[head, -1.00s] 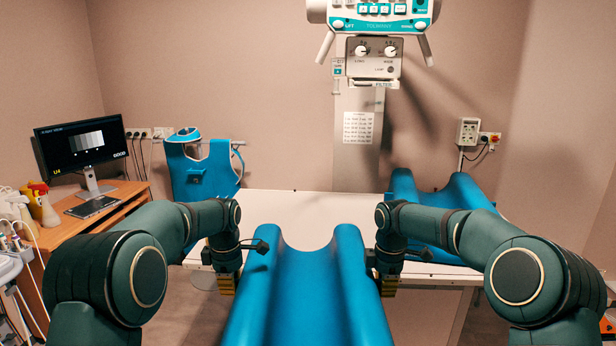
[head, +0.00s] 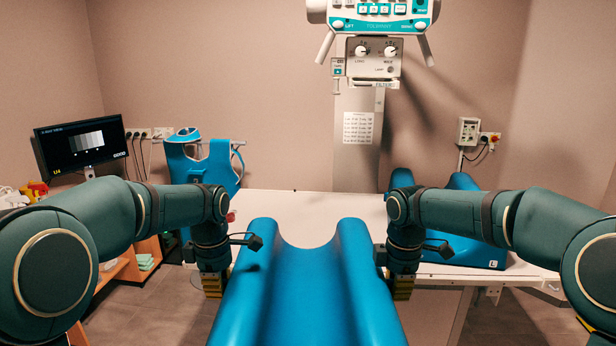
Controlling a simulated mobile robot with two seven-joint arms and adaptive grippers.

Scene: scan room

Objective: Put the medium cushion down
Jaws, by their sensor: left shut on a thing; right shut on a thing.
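The medium cushion (head: 308,290) is blue, with two raised side ridges and a hollow between them. It is in the lower middle of the head view, in front of the white table (head: 290,207), and its near end runs out of the frame. My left gripper (head: 213,284) is shut on its left side. My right gripper (head: 402,287) is shut on its right side. The cushion hides part of the table's near edge. I cannot tell whether its underside touches anything.
Another blue cushion (head: 480,258), marked L, lies on the right of the table. A blue apron (head: 200,165) hangs behind the table's left end. A monitor (head: 80,143) stands at the left. The X-ray column (head: 358,130) rises behind the table. The table's middle looks bare.

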